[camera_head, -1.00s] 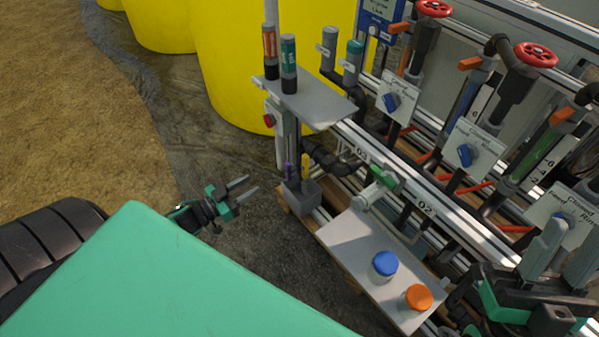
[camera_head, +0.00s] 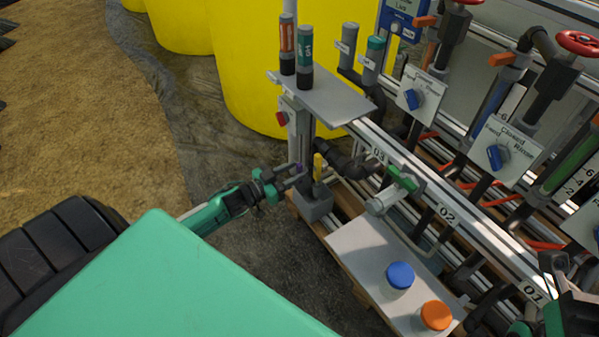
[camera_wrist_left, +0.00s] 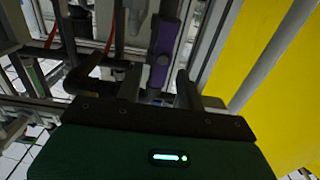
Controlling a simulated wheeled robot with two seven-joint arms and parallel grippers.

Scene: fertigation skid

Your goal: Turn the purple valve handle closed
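The purple handle (camera_wrist_left: 160,55) shows in the left wrist view as a long, narrow purple bar, its near end between the two finger lines. In the head view only a small purple patch (camera_head: 298,168) shows beside the grey post, above a small grey box. My left gripper (camera_head: 287,179) reaches in from the left at that patch. In the left wrist view its fingers (camera_wrist_left: 160,90) stand apart with the bar between them and a visible gap; I see no clear grip. My right gripper (camera_head: 556,278) is partly cut off at the lower right, its fingers unclear.
A grey shelf (camera_head: 335,96) with two markers stands above. A lower plate (camera_head: 352,250) holds a blue-capped jar (camera_head: 399,278) and an orange-capped jar (camera_head: 436,318). A green-handled valve (camera_head: 403,180) sits to the right. Yellow tanks (camera_head: 235,75) stand behind.

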